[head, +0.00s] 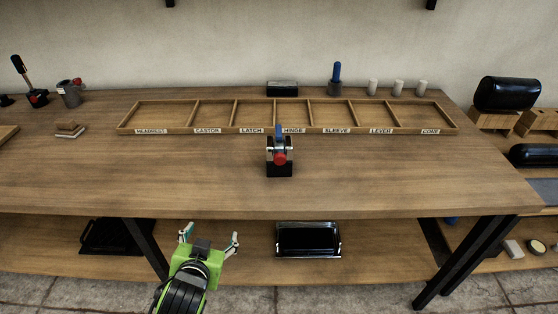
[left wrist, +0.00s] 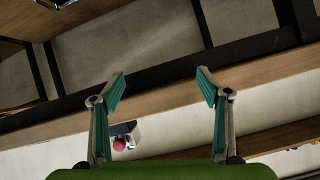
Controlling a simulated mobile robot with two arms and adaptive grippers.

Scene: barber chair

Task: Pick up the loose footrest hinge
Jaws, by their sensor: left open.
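A small black piece with a red round knob, a blue upper part and pale metal bits, which looks like the footrest hinge (head: 280,168), stands on the bench top in front of the tray's HINGE label. It also shows, small, in the left wrist view (left wrist: 122,142), beyond the left finger's base. My left gripper (head: 210,237) is open and empty, in front of and below the bench's front edge, to the left of the hinge and well apart from it. Its two green-padded fingers show spread in the left wrist view (left wrist: 160,82). My right gripper is not in view.
A labelled wooden tray (head: 290,131) with empty compartments lies behind the hinge. The bench's front edge (head: 350,214) lies between my left gripper and the hinge. A lower shelf holds a black padded piece (head: 308,239). The bench top around the hinge is clear.

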